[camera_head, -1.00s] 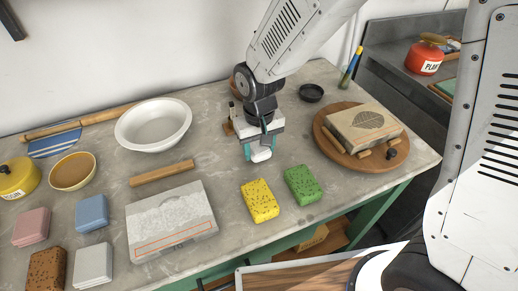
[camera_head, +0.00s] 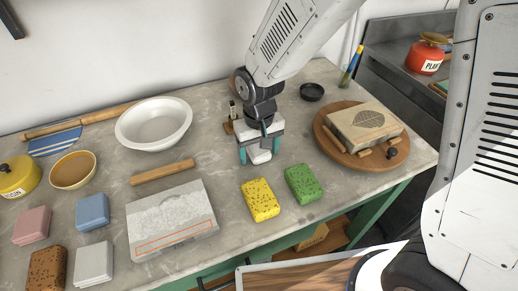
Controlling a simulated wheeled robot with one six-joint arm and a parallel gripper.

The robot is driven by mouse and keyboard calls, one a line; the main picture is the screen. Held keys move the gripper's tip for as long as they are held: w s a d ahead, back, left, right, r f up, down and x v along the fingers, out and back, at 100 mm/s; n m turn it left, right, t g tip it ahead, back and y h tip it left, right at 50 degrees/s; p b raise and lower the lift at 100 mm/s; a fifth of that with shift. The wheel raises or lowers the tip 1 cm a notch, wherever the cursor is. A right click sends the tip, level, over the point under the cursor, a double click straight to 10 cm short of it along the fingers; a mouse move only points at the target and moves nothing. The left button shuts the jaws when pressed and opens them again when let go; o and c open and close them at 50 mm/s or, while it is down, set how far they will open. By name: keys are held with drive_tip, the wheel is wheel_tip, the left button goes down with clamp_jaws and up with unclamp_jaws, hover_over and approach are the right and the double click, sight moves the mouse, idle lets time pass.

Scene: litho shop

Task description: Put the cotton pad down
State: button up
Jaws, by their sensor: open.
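The white cotton pad (camera_head: 262,157) is at the lower end of my gripper (camera_head: 260,152), between the two teal fingertips. My gripper points down over the middle of the grey table (camera_head: 222,165) and is open, with its fingers spread to either side of the pad. The pad looks to be on the table top, but the gripper hides part of it and I cannot see its underside.
A yellow sponge (camera_head: 261,200) and a green sponge (camera_head: 304,184) lie in front of the gripper. A wooden roller (camera_head: 162,172) and a pale stone slab (camera_head: 170,218) are left. A white bowl (camera_head: 153,123) stands behind left. A round turntable (camera_head: 343,155) bearing a block is right.

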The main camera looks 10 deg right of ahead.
wheel_tip(320, 180, up, 11)
drive_tip(key=s+d+r+m, duration=0.1)
drive_tip(key=s+d+r, duration=0.35)
drive_tip(key=d, duration=0.25)
drive_tip(key=s+d+r+m, duration=0.1)
drive_tip(key=s+d+r, duration=0.2)
drive_tip(key=d+r, duration=0.25)
drive_tip(key=s+d+m+t, duration=0.1)
drive_tip(key=s+d, duration=0.7)
drive_tip(key=s, duration=0.3)
drive_tip(key=shift+s+d+r, duration=0.2)
drive_tip(key=shift+r, duration=0.15)
